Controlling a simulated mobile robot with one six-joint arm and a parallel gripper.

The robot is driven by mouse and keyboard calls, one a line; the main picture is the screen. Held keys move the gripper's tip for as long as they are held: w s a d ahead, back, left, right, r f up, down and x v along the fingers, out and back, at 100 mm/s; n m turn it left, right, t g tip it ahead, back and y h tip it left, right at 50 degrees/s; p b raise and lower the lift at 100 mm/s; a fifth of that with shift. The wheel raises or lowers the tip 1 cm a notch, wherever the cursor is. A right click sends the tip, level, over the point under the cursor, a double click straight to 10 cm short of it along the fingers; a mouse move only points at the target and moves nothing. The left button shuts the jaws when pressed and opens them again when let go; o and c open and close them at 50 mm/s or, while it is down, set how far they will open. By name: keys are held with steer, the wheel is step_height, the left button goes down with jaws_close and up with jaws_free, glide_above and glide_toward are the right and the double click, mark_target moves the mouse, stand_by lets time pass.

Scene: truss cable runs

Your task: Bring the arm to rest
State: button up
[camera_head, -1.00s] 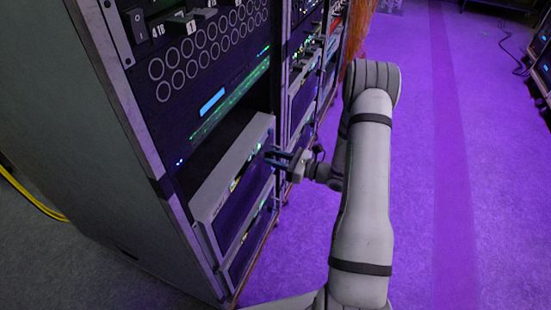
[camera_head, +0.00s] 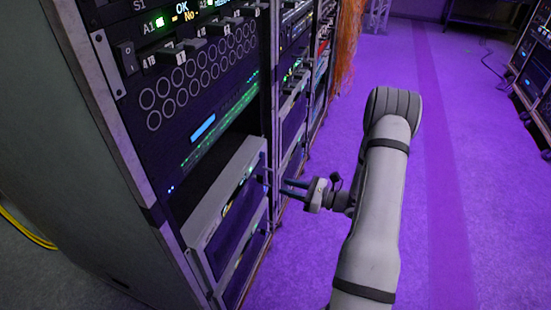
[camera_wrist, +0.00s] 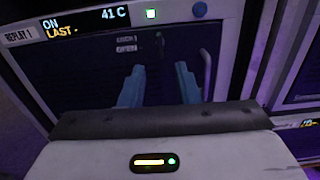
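My gripper (camera_head: 285,188) is held out level in front of the rack's lower units, with a gap between its fingertips and the grey-framed unit (camera_head: 222,196). Its two bluish fingers stand apart with nothing between them in the wrist view (camera_wrist: 160,82). The wrist view faces a dark panel labelled REPLAY 1 (camera_wrist: 19,36), with a display (camera_wrist: 88,20) reading ON, LAST and 41 C. My arm is bent, its elbow high over the purple floor.
The tall equipment rack (camera_head: 120,130) stands on the left, with more racks behind it. Orange cables (camera_head: 343,45) hang at the far end. A yellow cable (camera_head: 25,230) lies at the lower left. Other equipment (camera_head: 535,70) stands at the right edge. Purple floor between is clear.

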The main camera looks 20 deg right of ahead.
steer(key=s+a+r+n+g+h+p, duration=0.1)
steer(key=s+a+r+n+g+p, duration=0.1)
steer(key=s+a+r+n+g, duration=0.3)
steer(key=s+a+r+n+g+h+p, duration=0.1)
steer(key=s+a+r+n+g+p, duration=0.2)
steer(key=r, duration=0.4)
steer(key=s+a+r+n+g+h+p, duration=0.1)
steer(key=s+a+r+n+g, duration=0.2)
steer(key=r+n, duration=0.3)
steer(key=s+d+r+n+t+h+p, duration=0.3)
steer(key=s+r+n+h+p, duration=0.5)
steer(key=r, duration=0.9)
steer(key=s+d+n+h, duration=0.1)
steer(key=s+n+h, duration=0.2)
steer(key=s, duration=0.1)
steer(key=shift+s+r+h, duration=0.15)
steer(key=shift+r+h, duration=0.15)
steer(key=shift+r, duration=0.1)
steer(key=shift+d, duration=0.1)
